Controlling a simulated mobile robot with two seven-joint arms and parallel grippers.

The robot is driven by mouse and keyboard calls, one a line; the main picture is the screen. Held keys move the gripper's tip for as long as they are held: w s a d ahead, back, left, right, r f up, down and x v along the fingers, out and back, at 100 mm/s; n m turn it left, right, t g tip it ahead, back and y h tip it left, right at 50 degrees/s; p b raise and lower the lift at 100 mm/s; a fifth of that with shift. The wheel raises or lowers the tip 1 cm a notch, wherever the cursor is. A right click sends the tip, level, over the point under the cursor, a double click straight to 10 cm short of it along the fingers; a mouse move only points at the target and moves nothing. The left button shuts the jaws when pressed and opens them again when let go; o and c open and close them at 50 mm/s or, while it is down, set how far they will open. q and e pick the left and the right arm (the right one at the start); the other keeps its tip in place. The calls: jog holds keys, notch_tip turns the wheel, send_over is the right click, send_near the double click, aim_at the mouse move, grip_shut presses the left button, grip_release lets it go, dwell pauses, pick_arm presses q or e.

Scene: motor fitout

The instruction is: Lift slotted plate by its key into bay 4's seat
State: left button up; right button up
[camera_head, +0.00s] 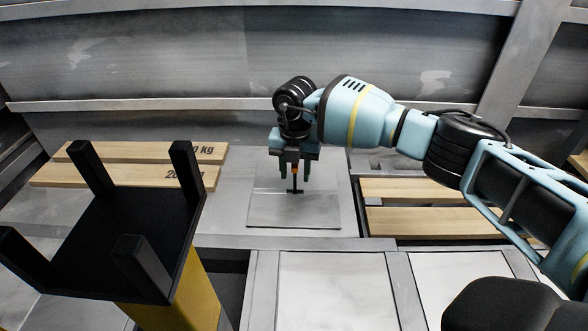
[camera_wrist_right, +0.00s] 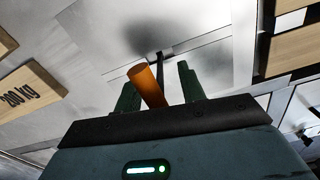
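The key has an orange handle (camera_head: 295,168) and a thin black shaft with a crossbar at its lower end. It stands upright over the grey slotted plate (camera_head: 270,212), with its crossbar at the plate's middle. Whether the crossbar is in the slot or above it, I cannot tell. My right gripper (camera_head: 295,172) points down over the plate, with one finger on each side of the orange handle. The handle also shows in the right wrist view (camera_wrist_right: 147,84), with a visible gap to the right finger. My left gripper is not in view. No bay number is readable.
Wooden boards marked in kg (camera_head: 150,174) lie left of the plate, and more boards (camera_head: 430,222) lie to its right. A black stand with upright posts (camera_head: 100,240) on a yellow column is at front left. Pale framed panels (camera_head: 335,290) lie in front. A grey wall rises behind.

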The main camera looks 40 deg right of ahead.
jog(key=shift+r, duration=0.1)
jog(key=c, duration=0.7)
grip_shut()
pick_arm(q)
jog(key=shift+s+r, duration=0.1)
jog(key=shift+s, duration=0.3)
pick_arm(e)
jog(key=shift+r, duration=0.1)
jog(key=shift+r+p, duration=0.85)
jog(key=shift+r, duration=0.55)
pick_arm(q)
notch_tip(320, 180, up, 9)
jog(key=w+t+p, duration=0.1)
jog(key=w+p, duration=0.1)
jog(key=p, duration=0.5)
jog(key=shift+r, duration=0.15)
pick_arm(e)
jog(key=s+d+r, duration=0.1)
jog(key=s+d, duration=0.2)
jog(key=s, duration=0.4)
jog(key=s+d+r, duration=0.1)
jog(key=s+d, duration=0.3)
jog(key=s, duration=0.3)
jog(key=shift+d, duration=0.15)
